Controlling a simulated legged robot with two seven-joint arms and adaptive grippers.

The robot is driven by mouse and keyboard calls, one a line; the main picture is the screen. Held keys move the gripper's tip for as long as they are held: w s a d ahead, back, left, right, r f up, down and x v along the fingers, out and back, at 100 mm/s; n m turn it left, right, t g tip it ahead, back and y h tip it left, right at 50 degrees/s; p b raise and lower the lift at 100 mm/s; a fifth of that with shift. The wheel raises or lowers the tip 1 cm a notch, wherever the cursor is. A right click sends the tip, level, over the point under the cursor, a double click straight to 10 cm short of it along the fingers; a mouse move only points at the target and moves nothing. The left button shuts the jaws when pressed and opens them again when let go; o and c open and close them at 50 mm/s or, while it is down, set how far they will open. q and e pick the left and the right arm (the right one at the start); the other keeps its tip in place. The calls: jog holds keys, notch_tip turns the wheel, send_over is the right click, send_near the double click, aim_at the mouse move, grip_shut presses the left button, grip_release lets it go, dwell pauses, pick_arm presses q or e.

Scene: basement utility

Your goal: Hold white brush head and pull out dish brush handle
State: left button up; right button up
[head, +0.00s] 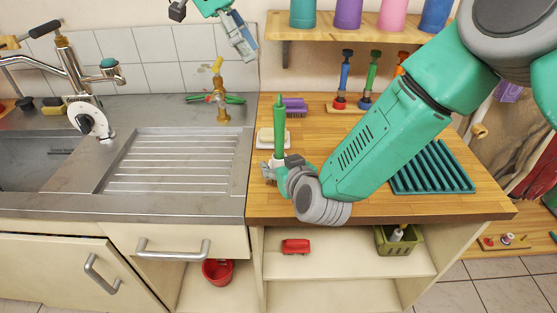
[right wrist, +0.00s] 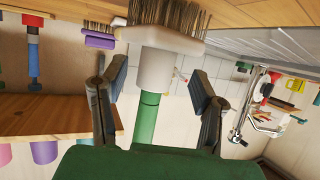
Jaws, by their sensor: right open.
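The dish brush handle (head: 279,124) is green and stands upright over the left part of the wooden counter. Its lower end enters a white socket (right wrist: 155,69). In the right wrist view a white brush head (right wrist: 168,38) with dark bristles lies beyond the socket; whether they are joined is unclear. My right gripper (head: 276,167) is open around the brush's lower part, with one finger on each side of the socket and gaps visible (right wrist: 160,84). My left gripper (head: 211,32) is high above the sink side, partly cut off, its fingers spread and empty.
A brass tap (head: 219,95) and drainboard (head: 170,160) are left. A shelf (head: 345,27) hangs above.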

aim_at(279, 165)
jog(key=shift+a+x, duration=0.25)
jog(key=shift+x, duration=0.95)
jog(key=shift+w+f, duration=0.1)
jog(key=shift+f, duration=0.05)
jog(key=shift+w+d, duration=0.15)
jog(key=shift+d, duration=0.75)
jog(key=c, duration=0.7)
jog(key=shift+a, duration=0.2)
grip_shut()
jog(key=shift+a, duration=0.7)
pick_arm(q)
jog(key=shift+d, duration=0.6)
pick_arm(e)
jog(key=shift+d+f, duration=0.1)
jog(key=shift+d, duration=0.6)
